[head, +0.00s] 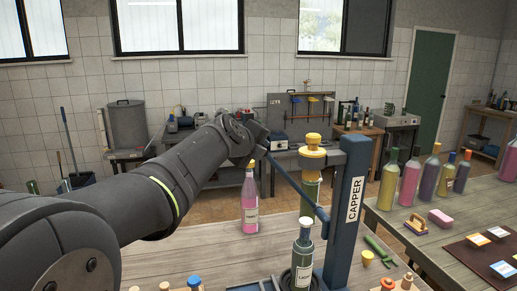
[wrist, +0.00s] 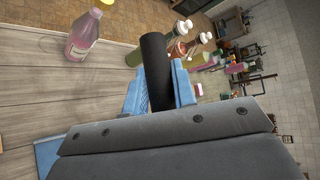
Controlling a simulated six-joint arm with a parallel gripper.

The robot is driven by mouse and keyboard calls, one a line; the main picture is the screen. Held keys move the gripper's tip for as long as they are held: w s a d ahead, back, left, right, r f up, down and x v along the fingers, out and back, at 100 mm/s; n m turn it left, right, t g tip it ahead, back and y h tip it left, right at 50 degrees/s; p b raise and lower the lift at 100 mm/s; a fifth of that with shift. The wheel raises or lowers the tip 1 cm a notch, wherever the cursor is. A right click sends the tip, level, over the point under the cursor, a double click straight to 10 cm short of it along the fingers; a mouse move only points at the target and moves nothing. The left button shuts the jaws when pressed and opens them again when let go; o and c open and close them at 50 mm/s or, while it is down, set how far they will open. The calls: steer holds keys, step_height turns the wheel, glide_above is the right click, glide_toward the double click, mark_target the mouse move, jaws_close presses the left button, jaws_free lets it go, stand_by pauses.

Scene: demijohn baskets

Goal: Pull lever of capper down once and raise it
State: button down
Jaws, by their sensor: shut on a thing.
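The capper (head: 352,195) is a blue upright post with a white label, standing on the wooden table. Its blue lever (head: 292,185) slopes from its higher end at my gripper down to the right toward the post. My gripper (head: 258,142) is at that upper end in the head view, its fingers mostly hidden by the wrist. In the wrist view my gripper (wrist: 158,88) is shut on the black lever handle (wrist: 155,62), with a blue finger on each side.
A green bottle with a yellow top (head: 312,180) is close behind the lever. Several bottles stand on the right table (head: 385,220). Small caps lie along the front edge.

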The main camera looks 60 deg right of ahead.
steer(key=shift+s+d+r, duration=0.1)
steer(key=shift+s+r, duration=0.15)
steer(key=shift+r, duration=0.15)
steer(key=c, duration=1.4)
jaws_free()
steer(key=shift+o, duration=1.1)
steer(key=shift+f, duration=0.15)
steer(key=v, duration=1.7)
steer(key=shift+a, duration=0.2)
steer(key=x, duration=1.7)
steer(key=shift+w+d+f, duration=0.1)
steer(key=shift+d, duration=0.1)
